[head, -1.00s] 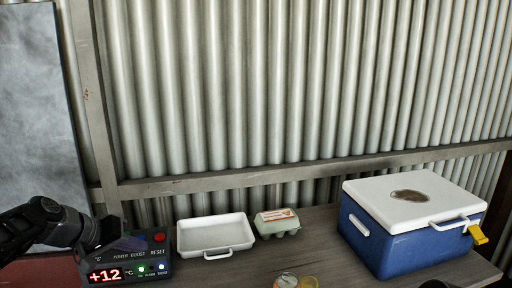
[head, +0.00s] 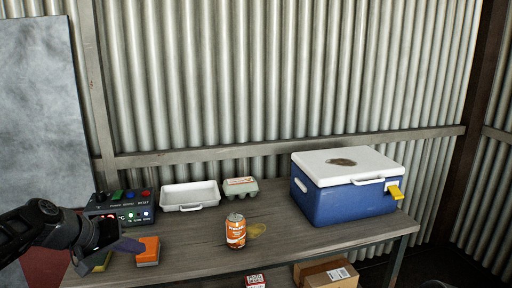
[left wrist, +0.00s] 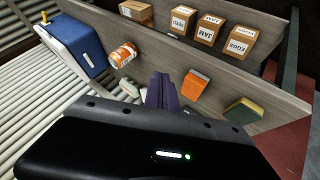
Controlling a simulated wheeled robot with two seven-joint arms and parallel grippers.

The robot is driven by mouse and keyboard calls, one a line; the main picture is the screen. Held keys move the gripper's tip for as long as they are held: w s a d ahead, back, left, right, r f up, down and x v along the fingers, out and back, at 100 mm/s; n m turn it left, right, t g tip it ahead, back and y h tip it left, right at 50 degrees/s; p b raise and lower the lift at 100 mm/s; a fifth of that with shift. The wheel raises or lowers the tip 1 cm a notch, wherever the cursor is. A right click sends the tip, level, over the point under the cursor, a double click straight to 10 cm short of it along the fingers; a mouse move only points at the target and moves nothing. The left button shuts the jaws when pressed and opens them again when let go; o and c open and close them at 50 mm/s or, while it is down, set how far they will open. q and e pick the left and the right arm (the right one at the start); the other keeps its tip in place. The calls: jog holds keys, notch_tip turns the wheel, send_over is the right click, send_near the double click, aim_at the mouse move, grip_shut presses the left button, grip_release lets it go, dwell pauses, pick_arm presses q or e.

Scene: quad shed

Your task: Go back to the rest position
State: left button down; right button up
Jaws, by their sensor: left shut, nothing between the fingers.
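My left gripper (head: 128,246) comes in from the left in the head view, above the left end of the wooden table (head: 190,257). Its purple fingers are together and hold nothing; they also show in the left wrist view (left wrist: 164,91). The fingers are close to an orange block (head: 148,251) and in front of a dark control box (head: 124,208) with lit buttons. The arm hides part of the box's front and part of a yellow-green sponge (head: 102,262). My right gripper does not show.
A white tray (head: 190,207), an egg carton (head: 240,188), an orange can (head: 235,232) and a blue cooler (head: 345,205) with its white lid shut stand on the table. Cardboard boxes (left wrist: 209,30) are below the tabletop. A corrugated wall is behind.

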pick_arm(q)
notch_tip(320, 180, down, 9)
jog(key=w+a+n+t+y, duration=0.1)
jog(key=w+a+n+y, duration=0.2)
jog(key=s+d+f+g+p, duration=0.1)
jog(key=s+d+f, duration=0.25)
jog(key=f, duration=0.55)
jog(key=s+d+f+g+p, duration=0.1)
jog(key=s+d+f, duration=0.2)
jog(key=d+f, duration=0.35)
jog(key=s+d+f+m+g+p, duration=0.1)
jog(key=s+d+f+g, duration=0.1)
jog(key=s+d+f, duration=0.3)
jog(key=s+d+f+m+g+h+p, duration=0.1)
jog(key=s+d+f, duration=0.4)
jog(key=s, duration=0.8)
jog(key=s+d+f+m+g+h+p, duration=0.1)
jog(key=s+d+f, duration=0.3)
jog(key=s, duration=0.5)
jog(key=shift+d+f+g+p, duration=0.4)
jog(key=shift+f+g, duration=0.15)
jog(key=shift+g, duration=0.35)
